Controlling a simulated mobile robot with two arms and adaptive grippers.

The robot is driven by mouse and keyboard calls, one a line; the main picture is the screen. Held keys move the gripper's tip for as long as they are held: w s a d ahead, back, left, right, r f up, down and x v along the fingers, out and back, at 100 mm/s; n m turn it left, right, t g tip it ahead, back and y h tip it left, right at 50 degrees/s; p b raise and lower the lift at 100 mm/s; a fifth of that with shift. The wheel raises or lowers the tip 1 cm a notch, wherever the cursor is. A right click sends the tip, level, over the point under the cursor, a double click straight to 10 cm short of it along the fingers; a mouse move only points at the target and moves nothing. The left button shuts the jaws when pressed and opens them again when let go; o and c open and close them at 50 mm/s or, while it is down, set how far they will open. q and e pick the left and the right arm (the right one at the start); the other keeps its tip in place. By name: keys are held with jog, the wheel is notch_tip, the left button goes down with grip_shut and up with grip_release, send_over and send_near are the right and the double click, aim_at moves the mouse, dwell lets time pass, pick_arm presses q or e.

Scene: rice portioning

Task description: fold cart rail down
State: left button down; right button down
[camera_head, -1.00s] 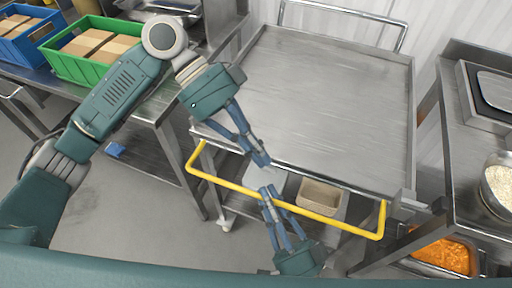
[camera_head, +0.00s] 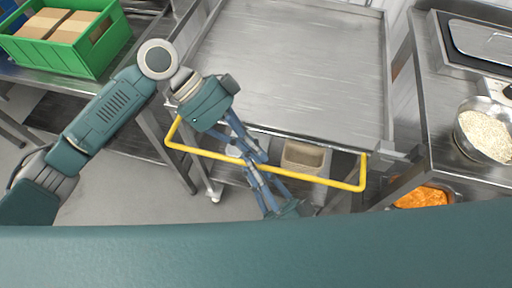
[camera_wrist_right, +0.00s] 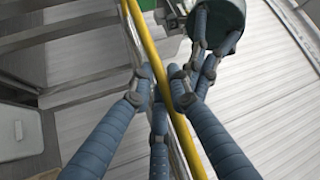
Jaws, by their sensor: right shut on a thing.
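The yellow cart rail (camera_head: 318,178) sticks out from the near edge of the steel cart (camera_head: 290,70), a little below its top surface in the head view. The rail also runs lengthwise through the right wrist view (camera_wrist_right: 148,45). My right gripper (camera_head: 249,167) comes from below and is shut on the rail, left of its middle. Its fingers are on both sides of the bar in the wrist view (camera_wrist_right: 160,88). My left gripper (camera_head: 256,158) hangs over the cart's near edge, close to the rail and the right gripper's fingers. Whether it touches the rail is unclear.
A tan container (camera_head: 303,157) sits under the cart top behind the rail. A green crate of boxes (camera_head: 95,48) stands on the left table. On the right are a bowl of grain (camera_head: 485,135) and a pan of orange food (camera_head: 422,197). The cart top is empty.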

jog(key=shift+w+r, duration=0.15)
pick_arm(q)
jog(key=shift+s+a+f, duration=0.15)
jog(key=shift+s+f, duration=0.05)
jog(key=shift+f, duration=0.55)
pick_arm(e)
jog(key=shift+r, duration=0.1)
jog(key=c, duration=1.6)
grip_release()
jog(key=shift+w, duration=0.1)
jog(key=shift+c, duration=0.2)
pick_arm(q)
jog(key=shift+w+f+t, duration=0.1)
jog(key=shift+f+t, duration=0.05)
jog(key=shift+t, duration=0.15)
pick_arm(e)
jog(key=shift+d, duration=0.15)
